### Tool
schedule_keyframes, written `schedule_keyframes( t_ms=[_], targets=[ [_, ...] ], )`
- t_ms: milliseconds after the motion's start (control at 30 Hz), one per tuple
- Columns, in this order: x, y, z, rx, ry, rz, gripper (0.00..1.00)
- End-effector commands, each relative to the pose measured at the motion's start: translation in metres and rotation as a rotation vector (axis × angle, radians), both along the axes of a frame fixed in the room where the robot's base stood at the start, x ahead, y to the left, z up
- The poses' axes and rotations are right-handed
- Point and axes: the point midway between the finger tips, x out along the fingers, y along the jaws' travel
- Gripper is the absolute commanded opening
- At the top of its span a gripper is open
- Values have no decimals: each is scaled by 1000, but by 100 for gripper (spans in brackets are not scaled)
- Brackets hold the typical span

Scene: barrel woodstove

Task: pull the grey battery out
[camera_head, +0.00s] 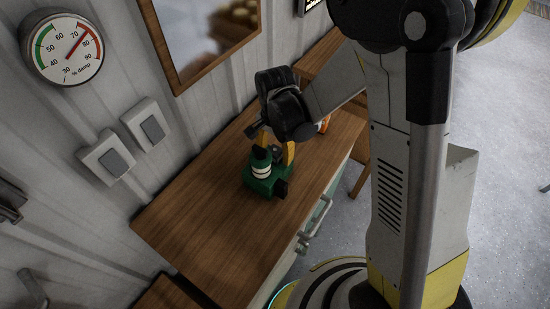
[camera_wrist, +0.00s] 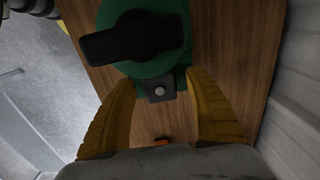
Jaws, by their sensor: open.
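A green and black device (camera_head: 262,182) with a pale band stands on the wooden top. In the wrist view its round green body (camera_wrist: 150,62) has a thick black bar across it. A small dark grey block with a pale round button, apparently the grey battery (camera_wrist: 160,84), sits at the device's edge between my fingertips. My gripper (camera_head: 276,149) points down at the device. Its yellow fingers are open, one on each side of the block, in the wrist view (camera_wrist: 160,80). I cannot tell whether they touch it. In the head view the block is not clearly visible.
The wooden top (camera_head: 205,235) has clear room toward the front left. A small orange thing (camera_head: 325,123) lies behind my gripper. A white wall with switches (camera_head: 152,128) and a dial gauge (camera_head: 62,48) runs along the left. Metal handles (camera_head: 315,225) stick out at the cabinet's right side.

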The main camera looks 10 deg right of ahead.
Motion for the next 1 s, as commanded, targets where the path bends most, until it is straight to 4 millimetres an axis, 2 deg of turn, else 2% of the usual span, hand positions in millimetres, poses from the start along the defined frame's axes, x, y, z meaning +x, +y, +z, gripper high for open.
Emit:
schedule_keyframes(
  t_ms=[33,67,233,1000],
  targets=[
    [0,0,0,0,0,0,61],
    [0,0,0,0,0,0,54],
    [0,0,0,0,0,0,1],
    [0,0,8,0,0,0,0]
  ],
)
